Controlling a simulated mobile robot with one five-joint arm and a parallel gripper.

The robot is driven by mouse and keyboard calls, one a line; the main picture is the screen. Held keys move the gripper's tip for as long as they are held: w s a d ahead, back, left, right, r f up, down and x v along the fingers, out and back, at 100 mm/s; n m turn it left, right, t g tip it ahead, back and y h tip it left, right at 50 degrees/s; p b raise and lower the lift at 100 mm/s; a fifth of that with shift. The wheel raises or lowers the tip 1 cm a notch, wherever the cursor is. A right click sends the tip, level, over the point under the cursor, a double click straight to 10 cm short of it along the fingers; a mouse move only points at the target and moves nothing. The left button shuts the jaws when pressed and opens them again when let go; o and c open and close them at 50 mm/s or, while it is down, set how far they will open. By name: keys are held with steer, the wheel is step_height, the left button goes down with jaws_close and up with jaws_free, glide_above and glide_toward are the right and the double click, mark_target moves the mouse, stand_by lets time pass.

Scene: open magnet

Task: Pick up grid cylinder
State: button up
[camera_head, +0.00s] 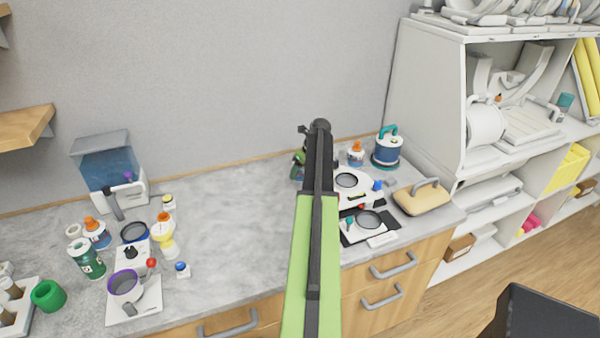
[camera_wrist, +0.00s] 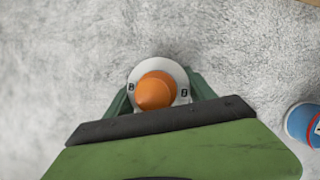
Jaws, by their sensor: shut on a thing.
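My gripper (camera_wrist: 158,92) shows in the wrist view with its two dark green fingers on either side of a white bottle with an orange conical cap (camera_wrist: 156,91). It is shut on this bottle, seen from above over the grey counter. Whether the bottle touches the counter cannot be told.
A blue cylinder (camera_wrist: 304,123) is at the wrist view's right edge. In the head view an orange-capped bottle (camera_head: 355,154), a blue canister (camera_head: 387,152) and a tan case (camera_head: 422,199) stand right of my arm. Bottles and instruments crowd the left; the counter (camera_head: 235,220) between is clear.

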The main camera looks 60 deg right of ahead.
steer(key=shift+c, duration=1.4)
step_height(320, 180, up, 5)
steer(key=p, duration=0.4)
steer(key=shift+f+p, duration=0.2)
steer(key=shift+p, duration=0.15)
steer(key=s+d+r+p, duration=0.2)
steer(key=s+r+p, duration=0.4)
steer(key=s, duration=0.5)
steer(key=shift+s+r, duration=0.15)
steer(key=shift+s, duration=0.1)
